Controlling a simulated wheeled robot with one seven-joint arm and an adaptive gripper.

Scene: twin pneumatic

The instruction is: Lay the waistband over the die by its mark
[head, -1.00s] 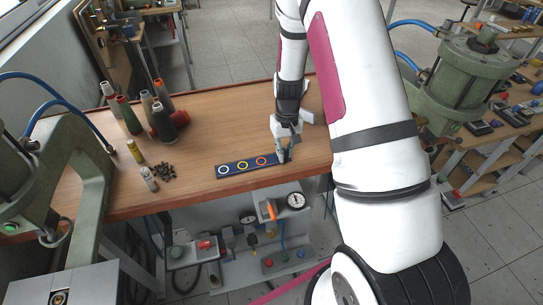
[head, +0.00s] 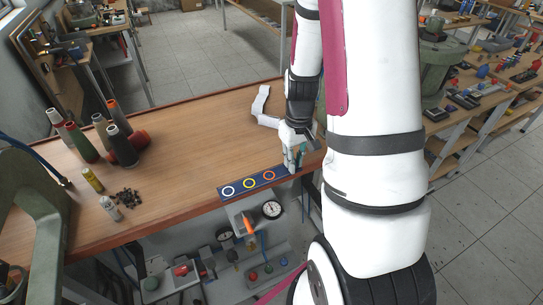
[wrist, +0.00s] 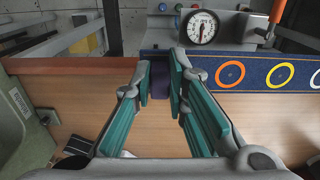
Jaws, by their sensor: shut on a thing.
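The waistband (head: 255,183) is a dark blue strip with stitched edges and a white, a yellow and an orange ring. It lies along the bench's front edge, and it also shows in the wrist view (wrist: 260,72). My gripper (head: 293,165) is at its right end, beyond the orange ring. In the wrist view the teal fingers (wrist: 162,90) are closed on that dark end. A green press (head: 35,195) stands at the left and another green press (head: 437,115) at the right, partly behind my arm. I cannot make out a die clearly on either press.
The wooden bench (head: 190,140) is clear in its middle. Thread cones (head: 120,145), small bottles (head: 92,180) and a dark pile (head: 128,197) are at its left. A white strip (head: 262,100) lies behind my gripper. A gauge (head: 271,209) sits below the front edge.

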